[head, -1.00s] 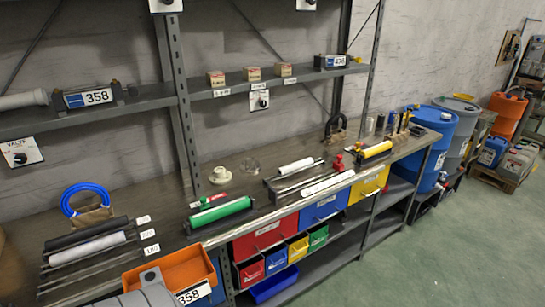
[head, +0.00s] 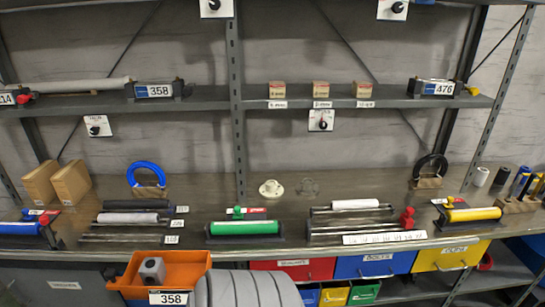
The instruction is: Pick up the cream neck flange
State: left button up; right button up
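The cream neck flange (head: 270,188) lies on the workbench top near the middle of the head view, towards the back, with its round hub facing up. A clear, see-through flange-like piece (head: 308,187) lies just to its right, apart from it. Nothing covers the cream flange. Neither of my grippers shows in the head view.
A green roller (head: 245,228) in a dark holder stands in front of the flange. Rails with a white roller (head: 355,204) are to the right, and a blue ring (head: 146,174) stands to the left. A shelf (head: 215,98) runs above the bench. An orange bin (head: 190,265) is in front.

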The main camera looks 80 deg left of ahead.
aim_at(270, 190)
jog(key=u, duration=0.65)
jog(key=i, duration=0.7)
jog(key=u, duration=0.85)
